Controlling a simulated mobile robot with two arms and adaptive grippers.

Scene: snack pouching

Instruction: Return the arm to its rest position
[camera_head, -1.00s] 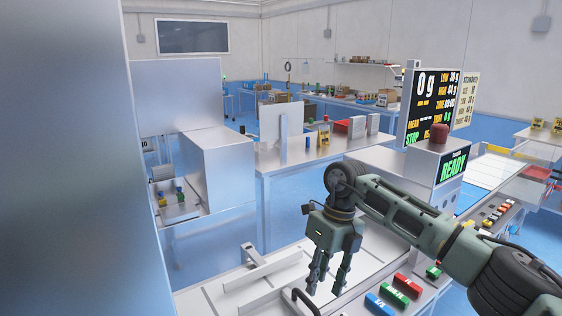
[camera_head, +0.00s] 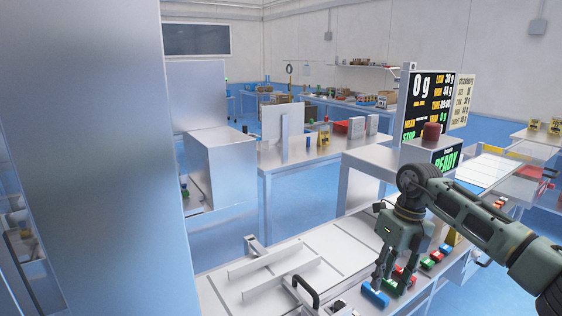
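My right arm comes in from the right side of the head view. My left gripper is not in view.
A blue block (camera_head: 375,295) and other coloured blocks lie by the gripper. A READY display (camera_head: 446,158) and a black weight screen (camera_head: 427,105) stand behind. A large grey panel (camera_head: 90,150) blocks the left. A black handle (camera_head: 308,290) rises in front.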

